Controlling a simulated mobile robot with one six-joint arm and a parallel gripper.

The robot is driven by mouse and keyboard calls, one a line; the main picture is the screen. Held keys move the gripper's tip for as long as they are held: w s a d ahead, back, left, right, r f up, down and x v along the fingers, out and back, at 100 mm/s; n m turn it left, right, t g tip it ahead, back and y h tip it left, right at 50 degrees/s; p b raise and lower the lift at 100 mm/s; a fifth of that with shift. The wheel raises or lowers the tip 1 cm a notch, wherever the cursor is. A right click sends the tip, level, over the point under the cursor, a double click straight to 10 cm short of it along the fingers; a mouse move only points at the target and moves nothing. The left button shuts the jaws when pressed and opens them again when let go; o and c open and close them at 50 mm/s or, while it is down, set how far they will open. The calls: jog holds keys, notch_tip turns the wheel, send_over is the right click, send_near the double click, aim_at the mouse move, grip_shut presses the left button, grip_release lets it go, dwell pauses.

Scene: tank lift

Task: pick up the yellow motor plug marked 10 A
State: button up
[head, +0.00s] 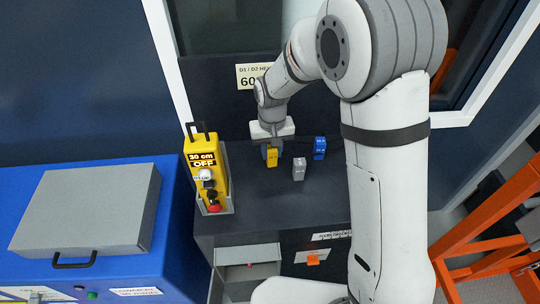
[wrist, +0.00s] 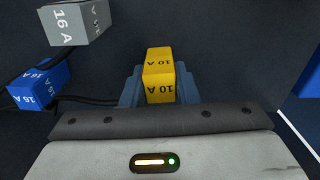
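The yellow plug (head: 272,157) marked 10 A (wrist: 159,68) is under my gripper, near the back of the dark bench top. In the wrist view it sits between the two blue-grey fingers of my gripper (wrist: 160,88), with no clear gap on either side. My gripper looks shut on it. In the head view my gripper (head: 272,148) points down. I cannot tell whether the plug is clear of the bench top.
A grey plug (head: 298,170) marked 16 A (wrist: 75,24) and a blue plug (head: 319,148), also marked 16 A (wrist: 40,86), stand close by. A yellow control box (head: 206,171) is at left. The bench top (head: 275,205) is clear in front.

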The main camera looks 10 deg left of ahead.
jog(key=c, duration=0.5)
jog(key=shift+r, duration=0.1)
